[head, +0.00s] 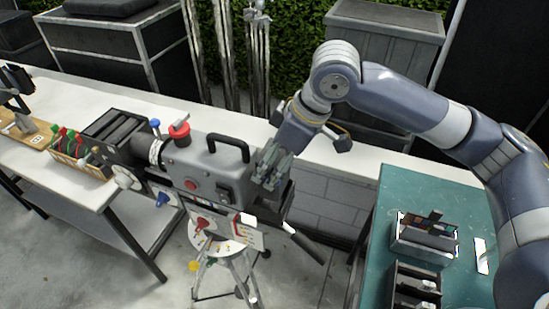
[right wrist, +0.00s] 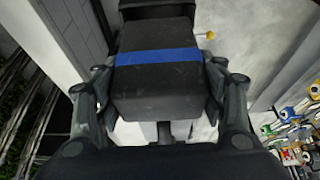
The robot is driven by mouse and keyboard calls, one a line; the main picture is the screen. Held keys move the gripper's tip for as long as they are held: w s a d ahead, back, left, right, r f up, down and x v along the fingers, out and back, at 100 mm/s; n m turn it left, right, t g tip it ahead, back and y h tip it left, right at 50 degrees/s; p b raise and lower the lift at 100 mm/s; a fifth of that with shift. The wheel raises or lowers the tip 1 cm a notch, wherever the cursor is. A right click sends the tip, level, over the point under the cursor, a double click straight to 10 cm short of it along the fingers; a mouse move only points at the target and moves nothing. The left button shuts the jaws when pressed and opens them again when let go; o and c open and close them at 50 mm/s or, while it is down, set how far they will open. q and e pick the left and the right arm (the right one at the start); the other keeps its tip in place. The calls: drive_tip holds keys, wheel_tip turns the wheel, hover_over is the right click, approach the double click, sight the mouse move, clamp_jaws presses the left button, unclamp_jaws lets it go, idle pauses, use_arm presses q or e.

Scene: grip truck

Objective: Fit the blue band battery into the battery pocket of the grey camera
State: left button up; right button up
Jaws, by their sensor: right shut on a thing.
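The grey camera (head: 205,160) sits on a tripod at mid-left in the head view, with a black top handle. A dark part (head: 278,200) shows at its right end, below my right gripper; I cannot tell whether it is the pocket or the battery. My right gripper (head: 266,172) is just right of the camera body, pointing down. In the right wrist view its fingers (right wrist: 160,92) are shut on the sides of the blue band battery (right wrist: 150,85), a black block with a blue stripe. A dark part lies beyond the battery's far end; contact is unclear. My left gripper is out of view.
A white table (head: 90,78) runs behind the camera, with a wooden tray (head: 82,170) on its left part. A green table (head: 385,245) at the right bears dark boxes (head: 425,240). A black pan handle (head: 305,245) sticks out below the gripper.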

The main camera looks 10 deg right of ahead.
drive_tip(key=shift+f, duration=0.6)
idle(0.5)
drive_tip(key=shift+f, duration=0.15)
idle(0.4)
drive_tip(key=shift+f+b, duration=0.35)
drive_tip(key=shift+f, duration=1.7)
drive_tip(key=o, duration=1.5)
drive_tip(key=v, duration=1.2)
